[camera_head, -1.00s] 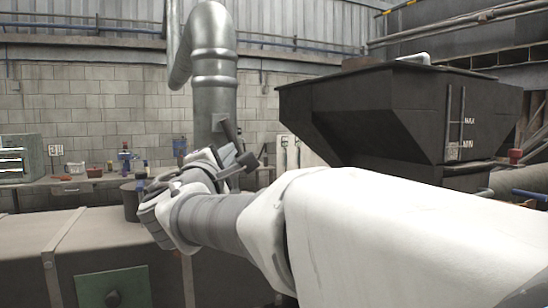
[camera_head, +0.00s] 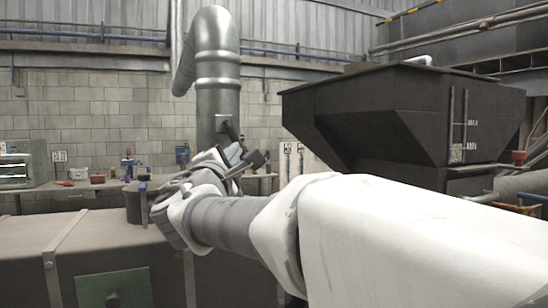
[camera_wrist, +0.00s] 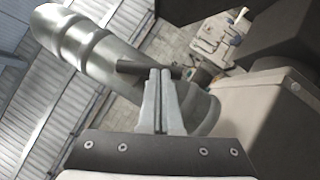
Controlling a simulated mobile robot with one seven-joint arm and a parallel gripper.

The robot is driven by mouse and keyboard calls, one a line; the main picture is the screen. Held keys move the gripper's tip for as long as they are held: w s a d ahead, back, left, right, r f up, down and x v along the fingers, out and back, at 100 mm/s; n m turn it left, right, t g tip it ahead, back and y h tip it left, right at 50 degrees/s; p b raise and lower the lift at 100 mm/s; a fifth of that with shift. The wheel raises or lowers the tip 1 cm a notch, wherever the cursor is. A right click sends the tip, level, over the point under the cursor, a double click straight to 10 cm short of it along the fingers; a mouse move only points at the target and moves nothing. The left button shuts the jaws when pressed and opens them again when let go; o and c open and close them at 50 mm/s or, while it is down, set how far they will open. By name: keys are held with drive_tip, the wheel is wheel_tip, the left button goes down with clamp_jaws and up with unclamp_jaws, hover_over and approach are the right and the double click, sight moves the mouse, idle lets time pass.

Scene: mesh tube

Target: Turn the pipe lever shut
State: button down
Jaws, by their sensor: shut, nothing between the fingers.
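The silver pipe (camera_head: 217,85) rises vertically and bends over at its top. It also shows in the wrist view (camera_wrist: 85,48), slanting across the upper left. A dark lever bar (camera_wrist: 133,67) crosses just beyond my fingertips in the wrist view, and its middle is hidden by them. In the head view a dark lever part (camera_head: 228,127) stands out at the lower pipe. My gripper (camera_wrist: 160,72) is shut and empty, its two fingers together in front of the bar. I cannot tell whether they touch it. In the head view, my gripper (camera_head: 240,155) is partly hidden by my wrist.
A large black hopper (camera_head: 400,110) stands at the right, near my arm. A long brown-grey casing (camera_head: 100,235) lies below and left of my wrist. A workbench (camera_head: 75,185) with small items stands against the block wall at the back left.

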drive_tip(key=shift+d+f, duration=0.1)
drive_tip(key=n+b, duration=0.2)
drive_tip(key=b, duration=0.1)
drive_tip(key=d+n+t+y+b, duration=0.1)
drive_tip(key=b, duration=0.2)
drive_tip(key=shift+w+d+f+n, duration=0.15)
drive_tip(key=shift+w+d+n, duration=0.05)
drive_tip(key=shift+w+n, duration=0.2)
drive_tip(key=shift+d+n+t+y+b, duration=0.15)
drive_tip(key=shift+n+t+y+b, duration=0.25)
drive_tip(key=shift+n+y+b, duration=0.15)
drive_tip(key=shift+w+d+r+b, duration=0.2)
drive_tip(key=shift+d+r+b, duration=0.2)
drive_tip(key=shift+r+b, duration=0.25)
drive_tip(key=shift+w+d+r+b, duration=0.25)
drive_tip(key=shift+d+r+b, duration=0.25)
drive_tip(key=shift+b, duration=0.2)
drive_tip(key=shift+w+d+r+b, duration=0.2)
drive_tip(key=shift+d+r+b, duration=0.15)
drive_tip(key=shift+r+b, duration=0.35)
drive_tip(key=shift+d+r, duration=0.1)
drive_tip(key=shift+r, duration=0.1)
